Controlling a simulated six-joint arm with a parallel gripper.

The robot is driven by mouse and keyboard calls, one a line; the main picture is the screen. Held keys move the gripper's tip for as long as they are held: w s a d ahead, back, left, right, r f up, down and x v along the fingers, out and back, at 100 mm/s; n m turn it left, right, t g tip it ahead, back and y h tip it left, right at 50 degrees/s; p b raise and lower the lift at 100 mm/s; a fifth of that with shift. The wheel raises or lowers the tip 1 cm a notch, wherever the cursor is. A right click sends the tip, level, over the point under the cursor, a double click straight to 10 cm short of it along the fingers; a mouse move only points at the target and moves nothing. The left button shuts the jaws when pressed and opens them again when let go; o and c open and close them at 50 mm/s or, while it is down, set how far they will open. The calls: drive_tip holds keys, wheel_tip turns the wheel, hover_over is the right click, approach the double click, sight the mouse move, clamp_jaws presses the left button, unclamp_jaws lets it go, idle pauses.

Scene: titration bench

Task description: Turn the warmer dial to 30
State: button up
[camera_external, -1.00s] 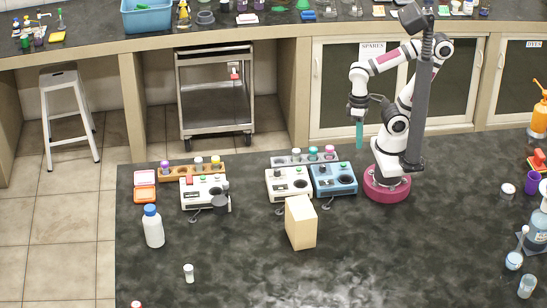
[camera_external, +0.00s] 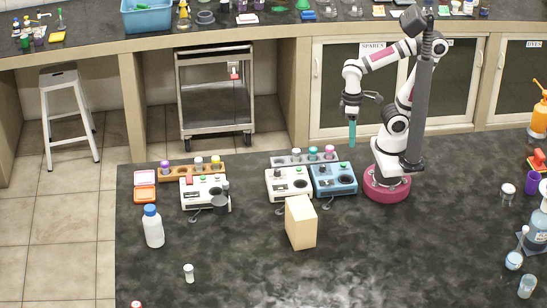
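Three small bench units stand on the dark bench, and the view is too small to tell which is the warmer or to read any dial mark. One is a white unit (camera_external: 190,191) at the left with a dark cup at its corner. Another is a white unit (camera_external: 277,184) in the middle, and a blue unit (camera_external: 334,179) with dark knobs stands against its right side. My gripper (camera_external: 352,133) points down above and right of the blue unit, apart from it. A narrow teal piece shows at its end; whether this is fingers or a held thing is unclear.
A tall beige block (camera_external: 301,222) stands in front of the middle white unit and hides part of its front. Racks with coloured caps (camera_external: 192,172) stand behind the units. A blue-capped bottle (camera_external: 153,228) stands at the left. The front middle of the bench is clear.

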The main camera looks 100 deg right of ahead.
sight(277, 169)
drive_tip(key=o, duration=0.5)
drive_tip(key=w+d+n, duration=0.1)
drive_tip(key=w+n, duration=0.1)
drive_tip(key=w, duration=0.2)
drive_tip(key=w+d+n, duration=0.2)
drive_tip(key=w, duration=0.2)
drive_tip(key=w+d+r+n, duration=0.1)
drive_tip(key=w+n, duration=0.1)
drive_tip(key=w, duration=0.2)
drive_tip(key=shift+w+d+r+n+h, duration=0.1)
drive_tip(key=shift+d+n+h, duration=0.2)
drive_tip(key=shift+h, duration=0.1)
drive_tip(key=shift+c, duration=0.2)
drive_tip(key=shift+o, duration=0.6)
drive_tip(key=w+d+f+n, duration=0.3)
drive_tip(key=w+d+n, duration=0.2)
drive_tip(key=w, duration=0.4)
drive_tip(key=shift+w+d+n+h, duration=0.25)
drive_tip(key=shift+w+n+h, duration=0.15)
drive_tip(key=shift+n, duration=0.3)
wheel_tip(277, 169, down, 15)
drive_tip(key=shift+w+r, duration=0.1)
drive_tip(key=shift+f, duration=0.4)
clamp_jaws()
